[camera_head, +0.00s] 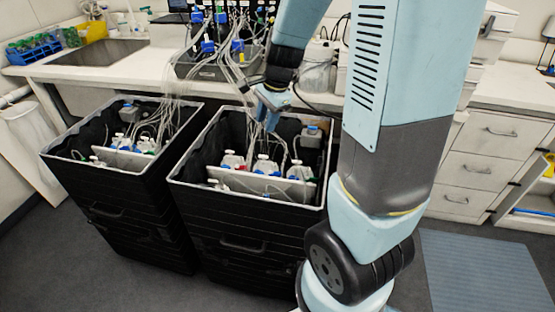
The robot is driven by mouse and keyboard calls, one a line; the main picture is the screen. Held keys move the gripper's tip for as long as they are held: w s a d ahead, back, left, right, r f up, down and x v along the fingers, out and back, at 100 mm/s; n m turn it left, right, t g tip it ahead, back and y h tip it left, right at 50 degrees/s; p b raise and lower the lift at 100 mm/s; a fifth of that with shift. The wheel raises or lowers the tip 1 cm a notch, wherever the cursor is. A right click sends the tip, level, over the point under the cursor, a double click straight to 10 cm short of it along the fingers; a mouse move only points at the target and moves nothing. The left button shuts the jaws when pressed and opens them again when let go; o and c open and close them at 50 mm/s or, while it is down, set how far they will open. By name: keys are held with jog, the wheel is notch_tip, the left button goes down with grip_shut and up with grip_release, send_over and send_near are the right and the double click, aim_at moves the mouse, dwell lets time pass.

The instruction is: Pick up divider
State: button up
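A pale upright panel, which looks like a divider (282,189), stands across the right black crate (240,218), in front of several bottles with blue, white and red caps. A similar pale divider (122,159) stands in the left black crate (110,205). My gripper (266,119) hangs over the back part of the right crate, above and behind its divider and apart from it. Tubes cross close to the gripper, and its fingers are too small to tell whether they are open. The lower parts of both dividers are hidden inside the crates.
Many thin clear tubes (172,98) run from the bench equipment (215,62) down into both crates. A white counter with a sink (100,52) stands behind. White drawers (485,165) are at right. A blue-grey mat (485,270) lies on open floor at lower right.

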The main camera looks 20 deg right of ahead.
jog(key=w+d+f+m+g, duration=0.15)
jog(key=w+f+m, duration=0.3)
jog(key=f, duration=0.55)
jog(key=m+h, duration=0.2)
jog(key=m, duration=0.4)
send_over(277, 178)
jog(key=shift+g, duration=0.35)
notch_tip(277, 178, down, 10)
jog(key=shift+s+f, duration=0.1)
jog(key=shift+f, duration=0.1)
notch_tip(277, 178, down, 10)
jog(key=shift+f, duration=0.15)
jog(key=shift+c, duration=0.4)
grip_shut()
notch_tip(277, 178, up, 19)
dwell(1.3)
